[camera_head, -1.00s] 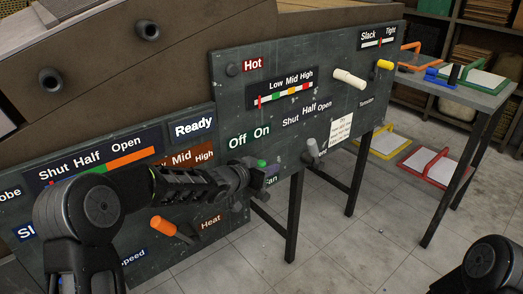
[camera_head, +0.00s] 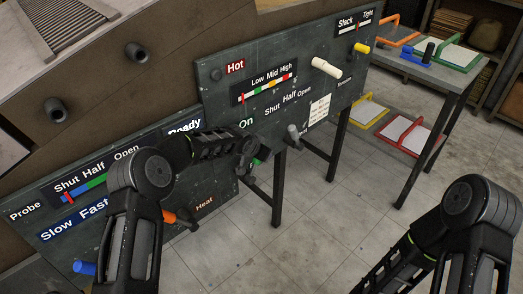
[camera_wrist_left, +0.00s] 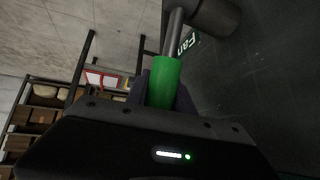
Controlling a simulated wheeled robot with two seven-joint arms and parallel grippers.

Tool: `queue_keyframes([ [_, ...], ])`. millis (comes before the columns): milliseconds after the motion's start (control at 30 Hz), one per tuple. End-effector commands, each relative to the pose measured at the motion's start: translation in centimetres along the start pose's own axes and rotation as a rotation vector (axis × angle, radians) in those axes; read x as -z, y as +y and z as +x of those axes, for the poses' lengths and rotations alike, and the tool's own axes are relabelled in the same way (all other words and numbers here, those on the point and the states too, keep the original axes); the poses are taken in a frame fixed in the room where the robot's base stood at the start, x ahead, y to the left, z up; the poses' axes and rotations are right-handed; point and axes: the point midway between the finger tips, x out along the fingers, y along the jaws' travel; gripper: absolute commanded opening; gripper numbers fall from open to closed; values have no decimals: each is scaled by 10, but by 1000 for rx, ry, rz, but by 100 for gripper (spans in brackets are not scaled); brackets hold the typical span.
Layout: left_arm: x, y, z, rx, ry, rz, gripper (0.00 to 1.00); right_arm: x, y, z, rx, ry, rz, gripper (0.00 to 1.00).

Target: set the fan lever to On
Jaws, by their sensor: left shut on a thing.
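The fan lever has a green grip (camera_wrist_left: 163,82) on a grey shaft (camera_wrist_left: 176,35), which runs to a dark round hub on the panel. In the left wrist view the white "Fan" label (camera_wrist_left: 185,45) is beside the shaft. My left gripper (camera_wrist_left: 160,95) is shut on the green grip. In the head view my left gripper (camera_head: 250,152) is below the "On" label (camera_head: 246,122), and a bit of the green grip (camera_head: 256,161) shows beside it. My left arm covers the "Off" label. My right arm is at lower right; its gripper is out of view.
The dark panel (camera_head: 215,120) also carries a white lever (camera_head: 326,67), a yellow lever (camera_head: 362,48), a grey lever (camera_head: 294,131), an orange lever (camera_head: 178,217) and a blue knob (camera_head: 84,268). A side table (camera_head: 440,75) stands at right. Floor is open at lower right.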

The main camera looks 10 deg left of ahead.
Motion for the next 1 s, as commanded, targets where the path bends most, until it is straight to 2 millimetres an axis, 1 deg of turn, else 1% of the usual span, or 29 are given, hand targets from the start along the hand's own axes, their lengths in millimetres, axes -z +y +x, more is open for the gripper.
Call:
queue_keyframes([
  [233,0,1,0,-1,0,3,0,0,0,0,0,0,0,0],
  [267,0,1,0,-1,0,3,29,0,0,0,0,0,0,0],
  [500,0,1,0,-1,1,2,48,0,0,0,0,0,0,0],
  [533,0,1,0,-1,1,2,50,0,0,0,0,0,0,0],
  [833,0,0,-2,0,2,2,50,0,0,1,0,0,0,0],
  [1000,1,0,-14,1,3,5,50,0,1,4,0,0,0,0],
])
